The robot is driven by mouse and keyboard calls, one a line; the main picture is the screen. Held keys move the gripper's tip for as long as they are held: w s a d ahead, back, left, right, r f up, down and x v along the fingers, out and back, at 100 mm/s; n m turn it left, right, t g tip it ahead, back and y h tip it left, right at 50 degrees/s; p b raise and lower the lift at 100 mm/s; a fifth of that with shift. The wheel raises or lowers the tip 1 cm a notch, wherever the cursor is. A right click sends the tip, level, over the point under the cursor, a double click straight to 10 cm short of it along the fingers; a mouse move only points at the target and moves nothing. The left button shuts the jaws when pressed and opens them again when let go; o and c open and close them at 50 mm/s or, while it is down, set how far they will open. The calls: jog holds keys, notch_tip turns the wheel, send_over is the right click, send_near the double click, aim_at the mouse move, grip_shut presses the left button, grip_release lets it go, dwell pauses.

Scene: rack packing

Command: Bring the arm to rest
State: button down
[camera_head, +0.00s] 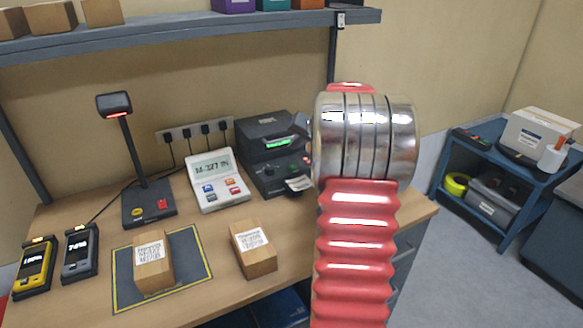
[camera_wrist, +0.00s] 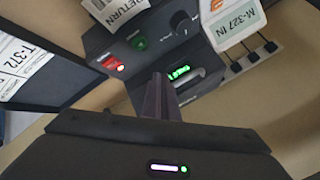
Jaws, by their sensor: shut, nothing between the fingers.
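My arm, with its red ribbed sleeve and silver joint, stands upright in the head view, over the right part of the workbench (camera_head: 205,285). Past the fingertips is the black label printer (camera_wrist: 185,35) with a lit green display, also in the head view (camera_head: 262,132) just left of my arm. I cannot tell how far the fingertips are from it.
A scanner stand (camera_head: 133,160), a display unit (camera_head: 212,181) and two handhelds stand on the bench. A shelf (camera_head: 220,25) hangs above. A blue cart (camera_head: 483,163) stands at right beyond open floor.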

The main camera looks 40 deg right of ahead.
dwell(0.4)
jog(key=shift+g+y, duration=0.5)
jog(key=shift+g, duration=0.1)
jog(key=f, duration=0.1)
jog(key=s+a+f, duration=0.2)
jog(key=f, duration=0.1)
jog(key=shift+s+a, duration=0.15)
jog(key=shift+s, duration=0.05)
jog(key=s+a+n+g, duration=0.1)
jog(key=s+a, duration=0.3)
jog(key=a, duration=0.4)
jog(key=s+a+n+g, duration=0.1)
jog(key=s+a, duration=0.3)
jog(key=a, duration=0.5)
jog(key=s+a+r+n+g+y, duration=0.1)
jog(key=s+a, duration=0.3)
jog(key=a, duration=0.5)
jog(key=shift+n+g, duration=0.5)
jog(key=s+a+r+n+t, duration=0.1)
jog(key=s+a+r+n, duration=0.1)
jog(key=s+a, duration=0.4)
jog(key=s+a+r+n, duration=0.3)
jog(key=s+a+n, duration=0.2)
jog(key=a, duration=0.8)
jog(key=shift+s+a+t, duration=0.4)
jog(key=shift+d, duration=0.1)
